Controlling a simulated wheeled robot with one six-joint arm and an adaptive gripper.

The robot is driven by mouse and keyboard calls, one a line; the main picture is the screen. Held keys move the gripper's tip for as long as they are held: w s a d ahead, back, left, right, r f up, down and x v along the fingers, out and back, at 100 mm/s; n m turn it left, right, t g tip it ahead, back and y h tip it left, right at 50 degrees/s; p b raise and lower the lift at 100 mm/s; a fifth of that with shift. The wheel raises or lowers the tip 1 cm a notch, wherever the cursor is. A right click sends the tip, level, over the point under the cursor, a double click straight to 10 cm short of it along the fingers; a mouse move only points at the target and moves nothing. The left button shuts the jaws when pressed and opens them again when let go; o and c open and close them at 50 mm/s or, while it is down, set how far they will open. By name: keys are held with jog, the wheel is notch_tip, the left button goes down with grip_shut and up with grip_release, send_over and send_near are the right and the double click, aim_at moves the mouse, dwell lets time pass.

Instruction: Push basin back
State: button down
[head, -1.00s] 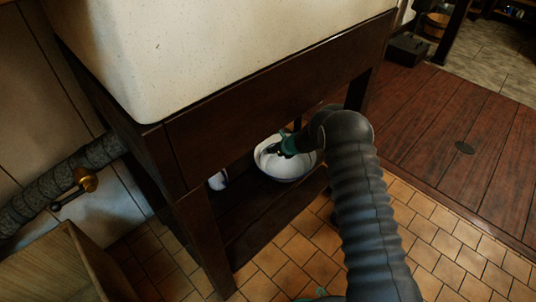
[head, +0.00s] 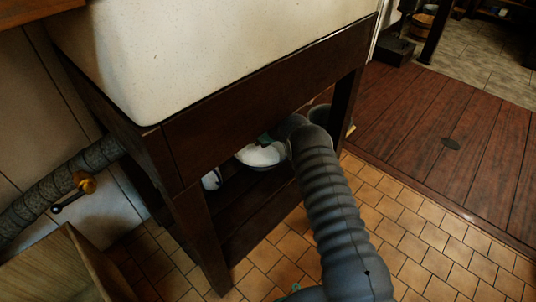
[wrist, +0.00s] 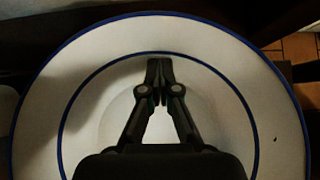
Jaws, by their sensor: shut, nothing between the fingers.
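The basin is a white bowl with blue rim lines. In the head view the basin (head: 259,156) sits on the dark lower shelf under the sink, partly hidden by the stand's front rail and my arm. In the wrist view the basin (wrist: 88,75) fills most of the picture. My gripper (wrist: 159,62) is shut and empty, its fingertips inside the basin, near the far inner wall. I cannot tell whether they touch it. In the head view my gripper is mostly hidden behind the rail and my arm.
A white vessel (head: 211,179) stands left of the basin on the lower shelf (head: 262,213). The dark rail (head: 270,88) and legs of the sink stand frame the opening around my arm. A wooden box (head: 62,268) is at the lower left. Tiled floor (head: 408,222) is clear at the right.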

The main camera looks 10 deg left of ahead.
jog(key=shift+s, duration=0.1)
jog(key=shift+s+d+r, duration=0.1)
jog(key=shift+d+r, duration=0.05)
jog(key=shift+r, duration=0.1)
jog(key=v, duration=0.3)
jog(key=shift+s+d+f, duration=0.15)
jog(key=shift+d+f, duration=0.05)
jog(key=shift+d, duration=0.1)
jog(key=s+d, duration=0.2)
jog(key=d, duration=0.1)
jog(key=s+d, duration=0.4)
jog(key=d, duration=0.1)
jog(key=shift+s+d, duration=0.35)
